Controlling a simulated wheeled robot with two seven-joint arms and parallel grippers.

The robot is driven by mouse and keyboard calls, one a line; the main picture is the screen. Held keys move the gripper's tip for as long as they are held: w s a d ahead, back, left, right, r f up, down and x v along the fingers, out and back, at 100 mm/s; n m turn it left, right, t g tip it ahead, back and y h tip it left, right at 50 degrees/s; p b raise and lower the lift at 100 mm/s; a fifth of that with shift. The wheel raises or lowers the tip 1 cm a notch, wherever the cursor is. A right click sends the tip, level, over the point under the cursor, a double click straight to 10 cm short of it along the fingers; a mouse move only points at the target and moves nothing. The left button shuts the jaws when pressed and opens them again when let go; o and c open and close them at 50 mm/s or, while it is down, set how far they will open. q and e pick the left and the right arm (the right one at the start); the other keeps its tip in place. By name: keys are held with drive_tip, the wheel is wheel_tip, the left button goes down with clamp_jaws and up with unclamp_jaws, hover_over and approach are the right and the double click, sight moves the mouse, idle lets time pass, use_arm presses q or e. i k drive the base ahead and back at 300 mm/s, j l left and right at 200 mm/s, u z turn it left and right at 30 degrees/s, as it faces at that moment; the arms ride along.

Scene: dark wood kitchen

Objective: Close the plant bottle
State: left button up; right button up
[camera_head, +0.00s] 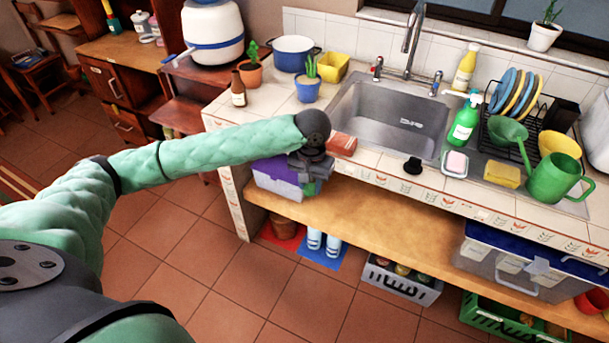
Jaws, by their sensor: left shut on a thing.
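My left gripper (313,178) hangs at the front edge of the tiled counter, in front of the shelf below. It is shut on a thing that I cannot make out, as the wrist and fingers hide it. A small brown bottle (238,92) stands upright at the counter's left end. A green bottle (465,122) with a pale top stands right of the sink, and a yellow bottle (465,70) stands behind it. I cannot tell which is the plant bottle. A small black object (412,166) sits near the counter's front edge. My right gripper is not in view.
A reddish box (342,143) lies close to my left wrist. The sink (393,115) is behind it. Potted plants (306,88) stand at the left, a green watering can (556,180) at the right. A purple-lidded box (275,180) sits on the shelf.

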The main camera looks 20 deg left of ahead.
sight(238, 89)
drive_tip(key=i+j+u, duration=0.1)
drive_tip(key=j, duration=0.3)
drive_tip(key=i+j+u, duration=0.15)
drive_tip(key=j, duration=0.25)
drive_tip(key=j+u, duration=0.1)
drive_tip(key=j, duration=0.25)
drive_tip(key=i+j+u, duration=0.1)
drive_tip(key=j, duration=0.25)
drive_tip(key=i+j, duration=0.05)
drive_tip(key=i, duration=0.05)
